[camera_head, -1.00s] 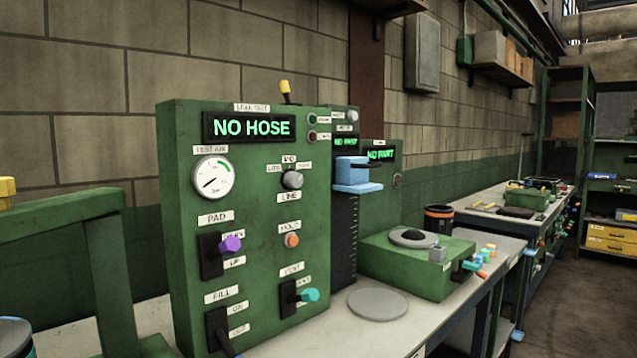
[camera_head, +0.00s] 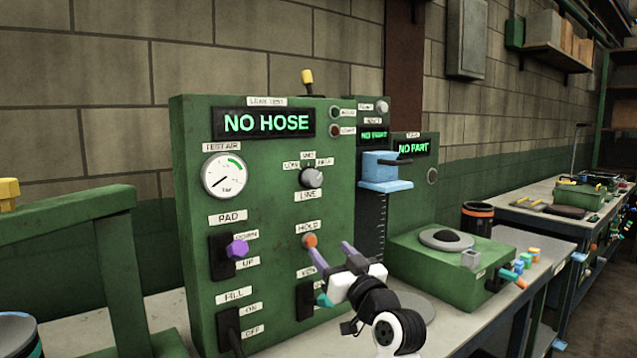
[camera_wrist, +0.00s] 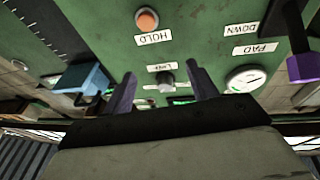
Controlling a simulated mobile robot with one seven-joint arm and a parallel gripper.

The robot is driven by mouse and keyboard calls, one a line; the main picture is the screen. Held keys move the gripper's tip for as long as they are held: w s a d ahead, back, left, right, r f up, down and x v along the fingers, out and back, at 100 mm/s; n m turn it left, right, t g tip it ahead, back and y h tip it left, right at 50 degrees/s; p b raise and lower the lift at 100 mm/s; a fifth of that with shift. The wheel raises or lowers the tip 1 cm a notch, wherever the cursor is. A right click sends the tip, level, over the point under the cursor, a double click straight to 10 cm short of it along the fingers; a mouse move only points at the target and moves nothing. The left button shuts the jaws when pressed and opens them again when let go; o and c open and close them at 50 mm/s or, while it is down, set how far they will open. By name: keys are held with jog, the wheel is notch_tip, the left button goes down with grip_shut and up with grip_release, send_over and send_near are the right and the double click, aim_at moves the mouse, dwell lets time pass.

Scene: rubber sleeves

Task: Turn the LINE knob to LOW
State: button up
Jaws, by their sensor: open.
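The LINE knob (camera_head: 312,177) is a small grey knob on the green leak test panel (camera_head: 285,215). A LOW label sits at its upper left, another label above it and one at its upper right. I cannot tell clearly where the knob points. My gripper (camera_head: 330,247) is open and empty, with two purple fingers, in front of the panel and below the knob, near the HOLD button. The wrist view is upside down; there the knob (camera_wrist: 166,80) shows between the fingers (camera_wrist: 160,68), apart from them.
The orange HOLD button (camera_head: 310,241) is below the knob. The purple PAD lever (camera_head: 237,248) is at lower left, above the FILL lever. A light-blue clamp block (camera_head: 387,171) on a column stands right of the panel. A display (camera_head: 267,122) reads NO HOSE.

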aim_at(317, 182)
jog(key=d+r+n+y, duration=0.2)
jog(key=d+r+y, duration=0.2)
jog(key=r, duration=0.4)
jog(key=p+x, duration=0.5)
jog(key=x, duration=0.6)
jog(key=shift+w+a+r, duration=0.15)
jog(key=shift+a, duration=0.05)
jog(key=shift+w+a+r+p, duration=0.1)
jog(key=shift+w+a+p, duration=0.25)
jog(key=shift+w, duration=0.2)
jog(key=shift+c, duration=0.4)
jog(key=c, duration=0.9)
